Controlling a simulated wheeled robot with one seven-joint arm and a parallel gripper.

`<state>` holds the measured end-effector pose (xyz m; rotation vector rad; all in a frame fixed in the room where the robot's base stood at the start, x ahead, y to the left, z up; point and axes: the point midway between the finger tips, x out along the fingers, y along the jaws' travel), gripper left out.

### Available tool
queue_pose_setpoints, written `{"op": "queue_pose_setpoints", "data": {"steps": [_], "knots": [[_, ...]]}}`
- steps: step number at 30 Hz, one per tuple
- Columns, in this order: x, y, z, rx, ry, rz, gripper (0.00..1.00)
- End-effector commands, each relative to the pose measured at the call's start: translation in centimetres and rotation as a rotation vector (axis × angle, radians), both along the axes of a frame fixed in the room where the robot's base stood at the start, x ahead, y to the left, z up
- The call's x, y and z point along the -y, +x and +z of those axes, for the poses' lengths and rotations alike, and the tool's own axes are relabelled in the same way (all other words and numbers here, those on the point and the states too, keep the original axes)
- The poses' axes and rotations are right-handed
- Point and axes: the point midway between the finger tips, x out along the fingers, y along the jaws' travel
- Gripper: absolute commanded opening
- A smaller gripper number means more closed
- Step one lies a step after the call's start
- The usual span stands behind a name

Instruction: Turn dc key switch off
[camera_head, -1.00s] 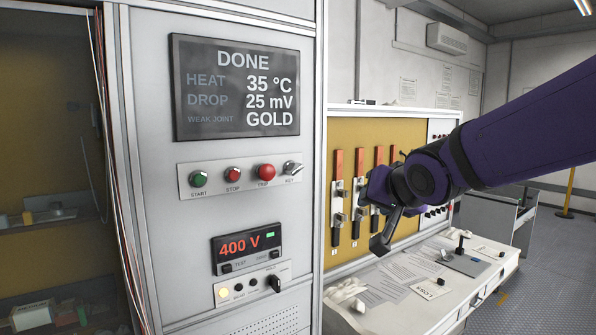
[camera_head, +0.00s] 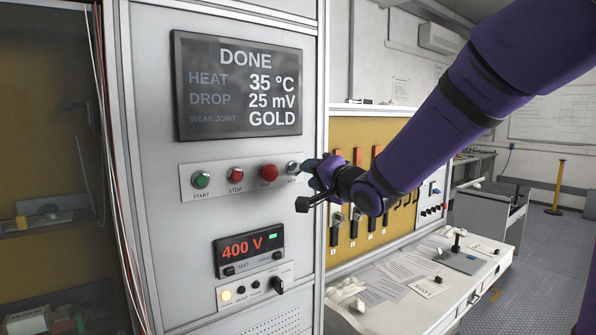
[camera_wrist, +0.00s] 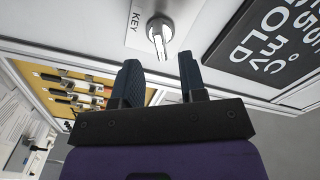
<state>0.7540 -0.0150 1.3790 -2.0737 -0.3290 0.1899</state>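The key switch (camera_head: 293,167), a silver knob labelled KEY, sits at the right end of the button strip on the grey cabinet. In the wrist view the key switch (camera_wrist: 158,32) shows its pale lever beside the KEY label, just ahead of the fingers. My gripper (camera_head: 310,168) is right beside the switch in the head view and partly covers its right side. In the wrist view my gripper (camera_wrist: 160,78) is open, its two dark fingers apart with nothing between them. A small gap shows between the fingertips and the switch there.
Green START (camera_head: 201,180), red STOP (camera_head: 236,175) and larger red TRIP (camera_head: 269,173) buttons share the strip. The screen (camera_head: 240,85) above reads DONE. A 400 V meter (camera_head: 248,249) and a small black knob (camera_head: 277,284) are below. A yellow fuse panel stands to the right.

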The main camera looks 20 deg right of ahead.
Motion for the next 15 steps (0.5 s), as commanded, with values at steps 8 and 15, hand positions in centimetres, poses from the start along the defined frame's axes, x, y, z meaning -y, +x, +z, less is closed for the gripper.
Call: {"op": "queue_pose_setpoints", "data": {"steps": [8,15], "knots": [[-1.4,4.2,-0.1,-0.001,0.001,0.0,0.38],[-1.8,5.6,0.0,0.0,0.0,0.0,0.38]]}}
